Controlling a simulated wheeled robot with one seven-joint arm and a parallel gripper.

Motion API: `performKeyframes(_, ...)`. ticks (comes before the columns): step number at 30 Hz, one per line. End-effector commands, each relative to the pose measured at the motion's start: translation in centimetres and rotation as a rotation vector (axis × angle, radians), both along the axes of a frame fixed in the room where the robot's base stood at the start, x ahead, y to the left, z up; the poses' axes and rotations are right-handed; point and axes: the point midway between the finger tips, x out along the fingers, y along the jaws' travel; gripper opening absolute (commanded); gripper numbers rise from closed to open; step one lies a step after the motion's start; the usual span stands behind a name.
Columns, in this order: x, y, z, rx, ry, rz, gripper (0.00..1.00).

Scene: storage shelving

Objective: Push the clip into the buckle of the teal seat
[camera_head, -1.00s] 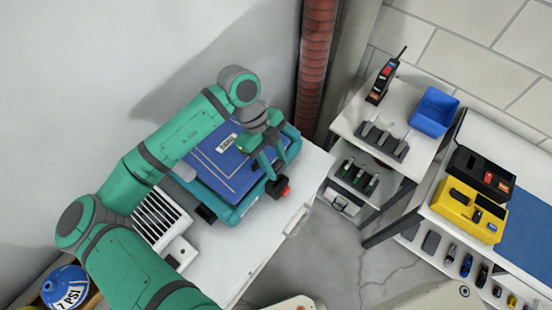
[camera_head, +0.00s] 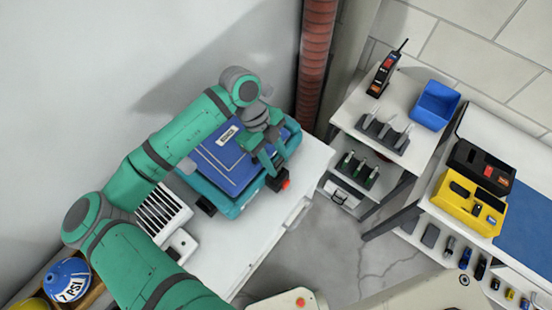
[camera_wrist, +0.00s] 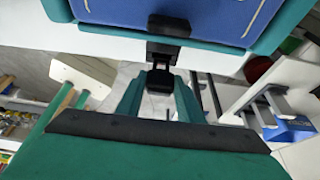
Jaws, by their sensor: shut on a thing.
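The teal seat (camera_head: 222,204) with its blue pad lies on a white table (camera_head: 262,225). My gripper (camera_head: 272,165) is at the seat's right corner. In the wrist view, my gripper (camera_wrist: 160,80) is shut on a small black piece, apparently the clip (camera_wrist: 160,78). Just beyond it, a black block, apparently the buckle (camera_wrist: 168,26), sits at the seat's edge, in line with the held piece. A narrow dark part shows between them; I cannot tell whether they are engaged. In the head view, a black part with a red end (camera_head: 286,184) shows by the fingertips; which piece it belongs to is unclear.
A grilled white box (camera_head: 163,212) stands left of the seat, and a wall is behind. A red pipe (camera_head: 316,60) rises behind the table. Shelves to the right hold a blue bin (camera_head: 436,105), a radio (camera_head: 385,72) and a yellow case (camera_head: 470,207). Floor between them is clear.

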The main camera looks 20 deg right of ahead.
Motion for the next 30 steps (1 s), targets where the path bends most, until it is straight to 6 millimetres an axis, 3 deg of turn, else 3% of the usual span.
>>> performKeyframes(30, -0.02, -0.01, -0.77, 0.000, 0.000, 0.000, 0.12)
